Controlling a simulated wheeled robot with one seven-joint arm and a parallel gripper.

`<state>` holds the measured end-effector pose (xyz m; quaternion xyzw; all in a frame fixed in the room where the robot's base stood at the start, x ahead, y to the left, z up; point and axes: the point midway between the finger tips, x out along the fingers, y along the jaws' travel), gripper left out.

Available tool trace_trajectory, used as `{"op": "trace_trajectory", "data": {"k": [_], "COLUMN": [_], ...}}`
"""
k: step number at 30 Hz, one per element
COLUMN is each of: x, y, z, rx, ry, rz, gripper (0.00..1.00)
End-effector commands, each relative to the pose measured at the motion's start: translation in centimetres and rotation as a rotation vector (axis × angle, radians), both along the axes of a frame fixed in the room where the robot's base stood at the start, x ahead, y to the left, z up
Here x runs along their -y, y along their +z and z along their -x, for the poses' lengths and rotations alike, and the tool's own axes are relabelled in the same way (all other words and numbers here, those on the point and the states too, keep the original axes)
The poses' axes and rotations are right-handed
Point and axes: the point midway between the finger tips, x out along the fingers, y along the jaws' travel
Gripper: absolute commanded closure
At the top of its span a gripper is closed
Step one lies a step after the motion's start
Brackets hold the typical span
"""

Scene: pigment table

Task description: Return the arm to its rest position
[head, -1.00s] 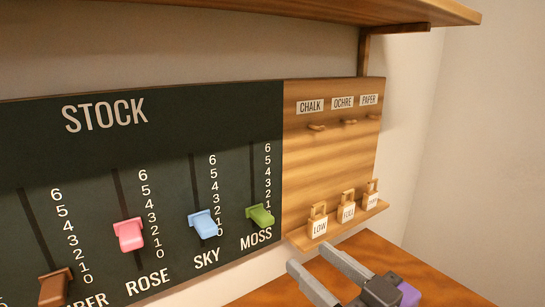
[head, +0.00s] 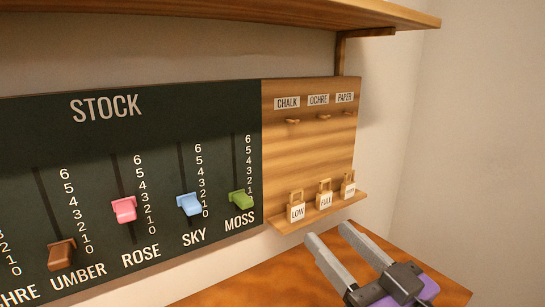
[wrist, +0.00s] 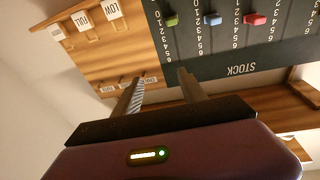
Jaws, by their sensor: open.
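My gripper (head: 328,238) is at the lower right of the head view, above the wooden table, its two grey fingers parted with nothing between them. It also shows in the wrist view (wrist: 160,82), with the fingers apart and empty. The dark stock board (head: 110,170) is on the wall to its left. The board's rose slider (head: 124,209), sky slider (head: 189,204), moss slider (head: 241,200) and umber slider (head: 61,254) stand at various heights. My gripper touches none of them in view.
The wooden panel (head: 310,150) has pegs under CHALK, OCHRE and PAPER labels. Three tags, one LOW (head: 297,211) and one FULL (head: 325,199), stand on its ledge. A wooden shelf (head: 250,14) runs above. The table (head: 265,272) looks bare left of my gripper.

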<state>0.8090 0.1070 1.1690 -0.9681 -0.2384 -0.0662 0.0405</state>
Motion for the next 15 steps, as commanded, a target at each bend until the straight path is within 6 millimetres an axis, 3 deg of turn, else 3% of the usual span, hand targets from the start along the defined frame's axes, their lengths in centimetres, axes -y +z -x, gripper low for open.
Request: {"op": "trace_trajectory", "data": {"k": [8,15], "x": [3.6,6.8], "y": [-1.2,-5.2], "z": [0.7,3.3], "rx": [0.046,0.047], "ry": [-0.147,-0.280], "rz": [-0.094,-0.143], "gripper": [0.51,0.51]}}
